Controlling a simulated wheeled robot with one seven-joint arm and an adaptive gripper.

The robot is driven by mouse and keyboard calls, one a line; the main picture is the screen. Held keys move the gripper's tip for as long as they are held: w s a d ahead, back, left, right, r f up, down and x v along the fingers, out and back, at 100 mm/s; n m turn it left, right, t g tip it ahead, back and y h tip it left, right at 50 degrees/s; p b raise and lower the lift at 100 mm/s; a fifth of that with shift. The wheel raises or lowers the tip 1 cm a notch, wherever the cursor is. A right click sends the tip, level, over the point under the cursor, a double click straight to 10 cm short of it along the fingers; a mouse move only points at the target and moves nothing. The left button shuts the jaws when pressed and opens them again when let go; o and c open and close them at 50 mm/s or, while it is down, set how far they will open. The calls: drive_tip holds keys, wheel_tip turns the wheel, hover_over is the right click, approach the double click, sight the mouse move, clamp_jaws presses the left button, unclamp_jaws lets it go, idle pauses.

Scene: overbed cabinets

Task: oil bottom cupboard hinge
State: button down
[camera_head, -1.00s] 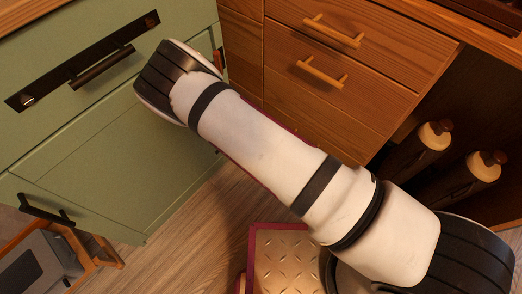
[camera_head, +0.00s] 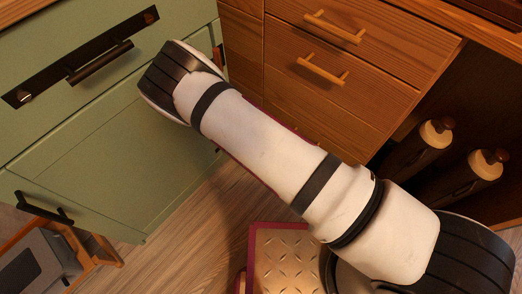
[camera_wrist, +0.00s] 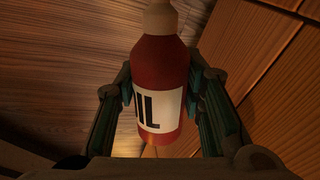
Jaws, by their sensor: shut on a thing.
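In the wrist view my gripper (camera_wrist: 160,108) is shut on a red oil bottle (camera_wrist: 158,62). The bottle has a white label with black letters, partly cut off, and a pale cap at the top edge. In the head view the gripper and bottle are hidden behind my white arm. The green cupboard (camera_head: 95,170) stands at the left, with a black handle (camera_head: 44,208) at its lower left. A small dark and reddish fitting (camera_head: 219,55) shows at the cupboard's right edge beside my arm. I cannot tell if it is a hinge.
Wooden drawers (camera_head: 340,70) with bar handles stand right of the green cupboard. Dark canisters (camera_head: 420,150) stand under the desk at the right. A red-edged patterned platform (camera_head: 285,262) and a grey box (camera_head: 40,265) are low in front. Wooden floor shows between them.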

drive_tip(key=shift+r+p, duration=1.45)
drive_tip(key=shift+r, duration=0.9)
drive_tip(key=shift+r, duration=0.1)
drive_tip(key=shift+f, duration=0.3)
drive_tip(key=shift+f+b, duration=0.1)
drive_tip(key=shift+b, duration=0.25)
drive_tip(key=shift+f+b, duration=0.35)
drive_tip(key=shift+f, duration=0.1)
drive_tip(key=shift+f, duration=0.15)
drive_tip(key=shift+p+v, duration=0.45)
drive_tip(key=shift+v, duration=0.55)
drive_tip(key=shift+w+d, duration=0.15)
drive_tip(key=shift+w, duration=0.05)
